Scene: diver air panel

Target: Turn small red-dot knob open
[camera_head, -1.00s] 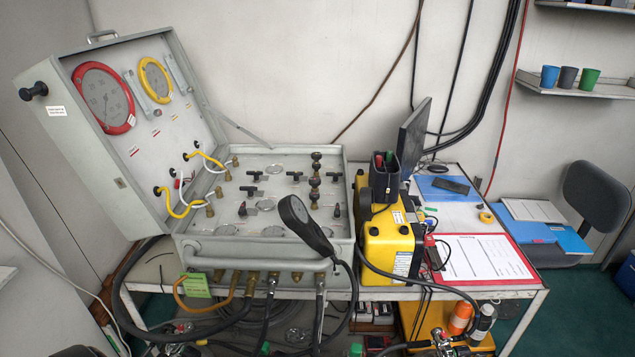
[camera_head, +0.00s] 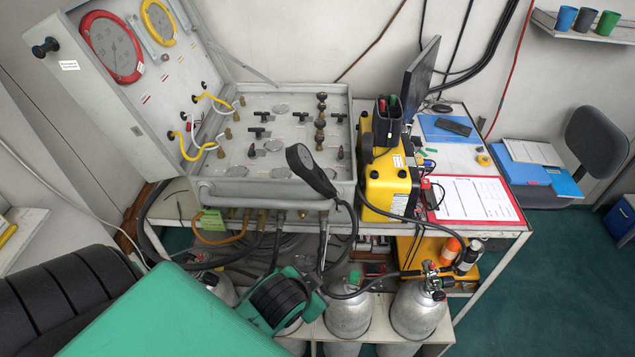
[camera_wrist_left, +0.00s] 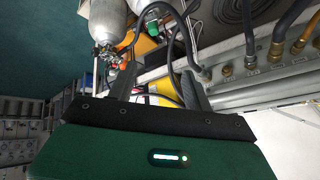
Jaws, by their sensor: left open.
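The diver air panel (camera_head: 275,170) is an open grey case on the table, with several small black knobs on its face. One small dark knob (camera_head: 340,153) stands near the panel's right edge. Red dots are too small to make out, so I cannot tell which knob carries one. My left arm, green and black, shows low in the head view, below and in front of the panel. In the left wrist view my left gripper (camera_wrist_left: 160,88) has its two dark fingers apart with nothing held between them. No knob shows in that view. My right gripper is not in view.
A black round gauge (camera_head: 310,170) on a hose leans over the panel's front right. A yellow case (camera_head: 388,185) stands right of the panel. Hoses hang from the front edge above silver cylinders (camera_head: 415,310). The raised lid (camera_head: 120,90) bounds the left.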

